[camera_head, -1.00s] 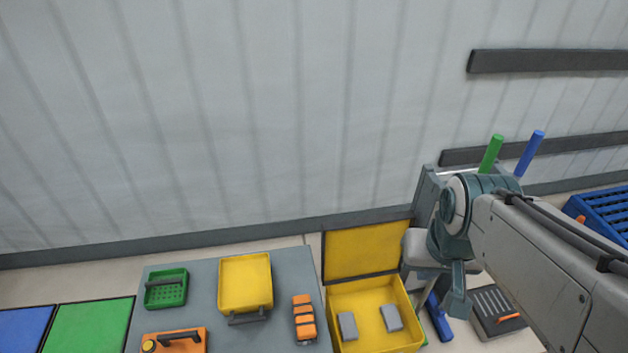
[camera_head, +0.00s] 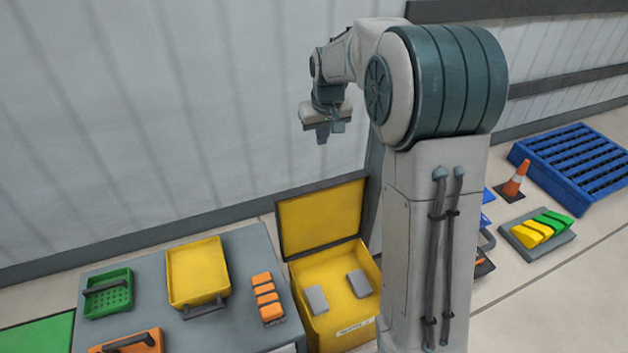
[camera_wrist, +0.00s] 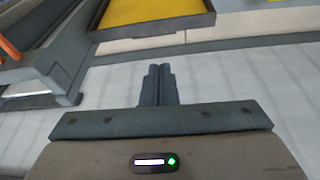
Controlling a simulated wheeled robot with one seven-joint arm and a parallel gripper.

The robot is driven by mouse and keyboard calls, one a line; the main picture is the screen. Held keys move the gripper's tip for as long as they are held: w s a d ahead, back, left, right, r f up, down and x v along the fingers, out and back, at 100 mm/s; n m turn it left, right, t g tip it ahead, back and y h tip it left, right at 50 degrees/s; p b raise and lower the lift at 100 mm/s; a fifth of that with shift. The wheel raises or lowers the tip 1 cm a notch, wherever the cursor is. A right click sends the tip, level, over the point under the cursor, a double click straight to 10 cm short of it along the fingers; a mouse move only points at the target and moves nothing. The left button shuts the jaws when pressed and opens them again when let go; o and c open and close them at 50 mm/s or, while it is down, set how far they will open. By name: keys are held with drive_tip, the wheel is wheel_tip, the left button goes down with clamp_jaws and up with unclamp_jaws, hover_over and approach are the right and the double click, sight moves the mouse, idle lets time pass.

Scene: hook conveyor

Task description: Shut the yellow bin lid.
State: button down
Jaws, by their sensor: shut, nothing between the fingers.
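The yellow bin (camera_head: 328,325) stands open to the right of the grey table in the head view, with two grey blocks inside. Its yellow lid (camera_head: 318,218), edged in dark grey, stands upright at the bin's back side. My gripper (camera_head: 328,138) is shut and empty, raised above and behind the lid in the head view, apart from it. In the wrist view, the gripper's fingers (camera_wrist: 158,72) are together. A yellow panel with a dark rim (camera_wrist: 155,18), apparently the lid, shows beyond the fingertips at the top.
The grey table (camera_head: 240,318) holds a yellow tray (camera_head: 197,272), a green basket (camera_head: 108,293), an orange case (camera_head: 130,342) and orange blocks (camera_head: 266,298). A traffic cone (camera_head: 516,178) and blue pallet (camera_head: 575,162) stand at right. My arm hides the area right of the bin.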

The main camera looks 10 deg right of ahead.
drive_tip(key=w+d+f+b, duration=0.1)
drive_tip(key=w+f+b, duration=0.4)
drive_tip(key=w+f, duration=1.15)
wheel_tip(320, 180, down, 11)
drive_tip(key=s+b, duration=0.1)
drive_tip(key=s, duration=0.1)
drive_tip(key=shift+s+f+n, duration=0.2)
drive_tip(key=shift+s+n, duration=0.1)
drive_tip(key=shift+s, duration=0.05)
drive_tip(key=shift+d, duration=0.1)
